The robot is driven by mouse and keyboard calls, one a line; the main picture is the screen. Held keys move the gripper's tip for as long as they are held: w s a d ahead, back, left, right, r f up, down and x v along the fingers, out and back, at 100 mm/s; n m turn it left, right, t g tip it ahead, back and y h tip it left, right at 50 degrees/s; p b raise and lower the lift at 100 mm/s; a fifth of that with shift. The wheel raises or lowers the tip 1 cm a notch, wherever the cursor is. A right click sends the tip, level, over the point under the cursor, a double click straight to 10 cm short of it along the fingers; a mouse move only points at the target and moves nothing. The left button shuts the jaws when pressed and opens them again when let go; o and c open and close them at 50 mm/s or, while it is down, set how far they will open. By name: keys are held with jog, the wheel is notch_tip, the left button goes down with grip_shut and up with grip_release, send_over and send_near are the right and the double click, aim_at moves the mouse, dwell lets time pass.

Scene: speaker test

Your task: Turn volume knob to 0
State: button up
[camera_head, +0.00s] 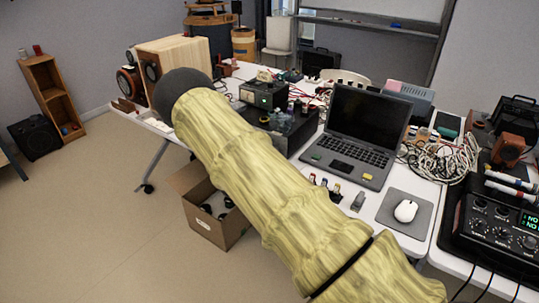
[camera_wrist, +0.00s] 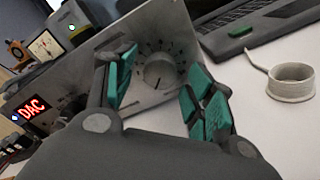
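The volume knob (camera_wrist: 160,72) is a round silver knob in the wrist view, ringed by dark tick marks on a grey metal panel (camera_wrist: 183,38). A short dark pointer line shows at its lower part; no numbers are readable. My gripper (camera_wrist: 161,66) has teal-padded fingers, one on each side of the knob in the picture. The fingers are apart, with gaps to the knob, and hold nothing. Whether the tips reach the knob's depth I cannot tell. In the head view my pale yellow arm crosses the middle; my gripper and the knob are hidden there.
A roll of tape (camera_wrist: 291,80) and a laptop (camera_wrist: 245,38) lie to the right.

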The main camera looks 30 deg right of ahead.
jog(key=v, duration=1.2)
jog(key=shift+f, duration=0.1)
dwell(0.4)
